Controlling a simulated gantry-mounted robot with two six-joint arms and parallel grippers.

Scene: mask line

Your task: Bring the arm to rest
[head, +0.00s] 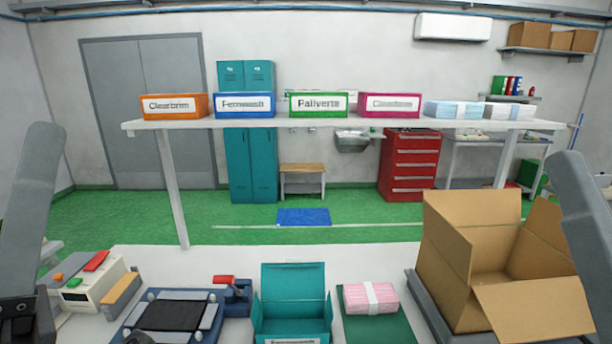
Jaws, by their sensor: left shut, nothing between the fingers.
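My left arm (30,205) comes in at the left edge, with its dark wrist low in the corner. My left gripper (140,338) shows only as a dark part at the bottom edge, by the near side of a blue-framed device; it is shut and holds nothing. My right arm (588,225) comes in at the right edge, beside and partly in front of the open carton. My right gripper is out of the picture.
An open teal box (292,285) stands at the front middle. A banded pink stack (370,298) lies on a green mat (378,330). A large open carton (450,240) stands right. The blue-framed device (206,318) and a cream machine (92,290) stand left. A raised shelf (300,123) holds labelled boxes.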

